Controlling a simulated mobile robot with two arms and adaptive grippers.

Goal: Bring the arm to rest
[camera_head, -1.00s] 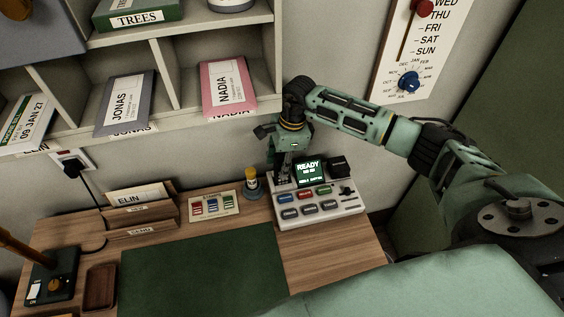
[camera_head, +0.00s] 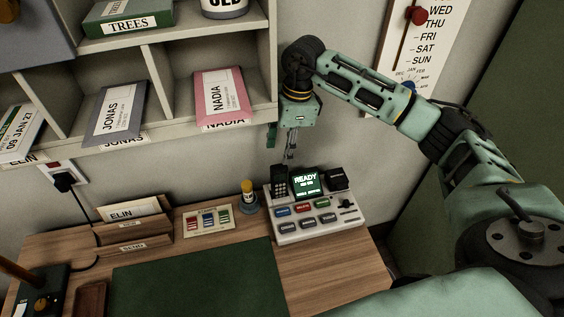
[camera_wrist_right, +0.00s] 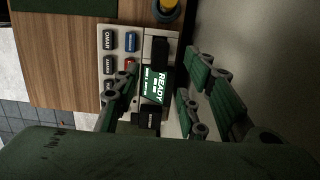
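My right gripper (camera_head: 283,148) hangs in the air above the desk console (camera_head: 318,223), pointing down. Its fingers are apart with nothing between them; the right wrist view shows the same spread fingers (camera_wrist_right: 163,88) over the console. The console is pale, with coloured and dark buttons and a lit screen (camera_head: 306,182) reading READY. A black handset (camera_head: 279,182) stands at the console's back left, below the gripper and apart from it. My left gripper is not in view.
Shelves with a pink NADIA packet (camera_head: 221,95) and a grey JONAS packet (camera_head: 116,112) stand left of the arm. A yellow-topped stamp (camera_head: 247,190) is beside the console. A green mat (camera_head: 195,280) lies bare on the desk. A calendar board (camera_head: 428,45) hangs behind the arm.

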